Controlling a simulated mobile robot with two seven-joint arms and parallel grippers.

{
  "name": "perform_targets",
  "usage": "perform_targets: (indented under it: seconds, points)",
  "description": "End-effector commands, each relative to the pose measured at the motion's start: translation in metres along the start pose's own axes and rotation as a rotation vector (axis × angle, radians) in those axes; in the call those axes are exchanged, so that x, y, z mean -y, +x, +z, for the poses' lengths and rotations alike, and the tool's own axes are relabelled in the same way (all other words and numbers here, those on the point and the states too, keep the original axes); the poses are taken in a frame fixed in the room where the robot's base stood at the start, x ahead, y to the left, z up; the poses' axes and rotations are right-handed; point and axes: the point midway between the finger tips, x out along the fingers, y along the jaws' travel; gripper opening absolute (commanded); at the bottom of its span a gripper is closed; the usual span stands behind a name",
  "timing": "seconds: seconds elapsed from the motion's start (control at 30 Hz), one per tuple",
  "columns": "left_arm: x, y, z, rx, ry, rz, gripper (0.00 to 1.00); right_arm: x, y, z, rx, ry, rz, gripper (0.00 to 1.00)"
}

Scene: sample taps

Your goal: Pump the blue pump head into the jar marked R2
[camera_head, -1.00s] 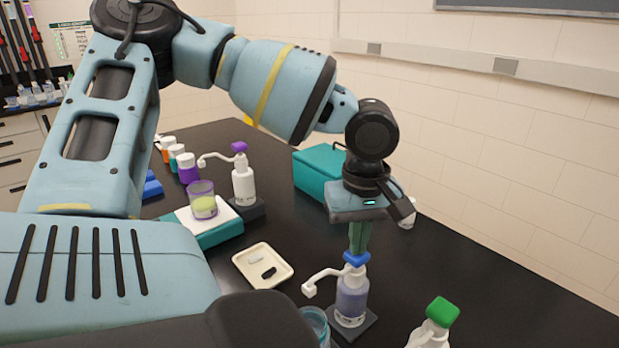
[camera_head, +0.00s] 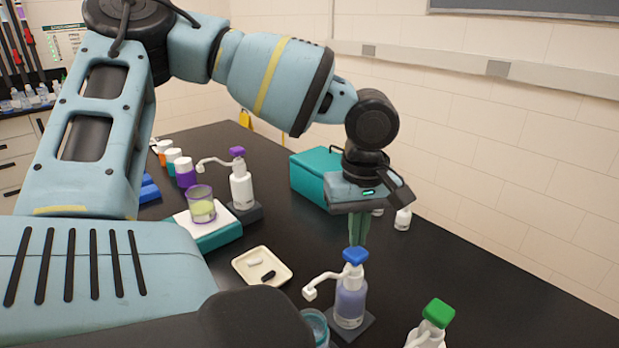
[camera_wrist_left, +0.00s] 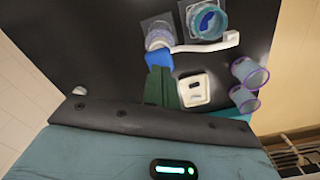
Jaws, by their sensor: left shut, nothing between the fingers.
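The blue pump head (camera_head: 355,256) tops a bottle (camera_head: 350,300) of bluish-violet liquid on a dark base at the front centre; its white spout (camera_head: 322,281) points left. A jar with a teal rim (camera_head: 315,322) stands below left of the spout tip, partly hidden by my arm; its label cannot be read. The jar (camera_wrist_left: 207,20) and blue head (camera_wrist_left: 158,60) also show in the left wrist view. My left gripper (camera_head: 357,243) is shut and empty, green fingers pointing down at the blue head. Whether they touch it, I cannot tell. My right gripper is out of view.
A green-headed pump (camera_head: 437,313) stands to the right, a purple-headed pump (camera_head: 240,182) behind left. A purple-rimmed jar (camera_head: 201,208) sits on a teal scale. A cream tray (camera_head: 283,278) holds small items. A teal box (camera_head: 312,170) stands behind the gripper.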

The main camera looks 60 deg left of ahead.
Motion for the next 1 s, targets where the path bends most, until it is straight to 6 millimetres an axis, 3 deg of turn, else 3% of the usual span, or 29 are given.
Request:
perform_targets:
  seconds: [0.27,1.0]
  points:
    - [0.0,-0.003,0.0,-0.001,0.0,0.002,0.0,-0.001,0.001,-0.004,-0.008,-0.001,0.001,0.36]
    - [0.0,-0.061,0.0,-0.002,0.0,0.003,0.0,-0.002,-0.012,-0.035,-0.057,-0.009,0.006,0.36]
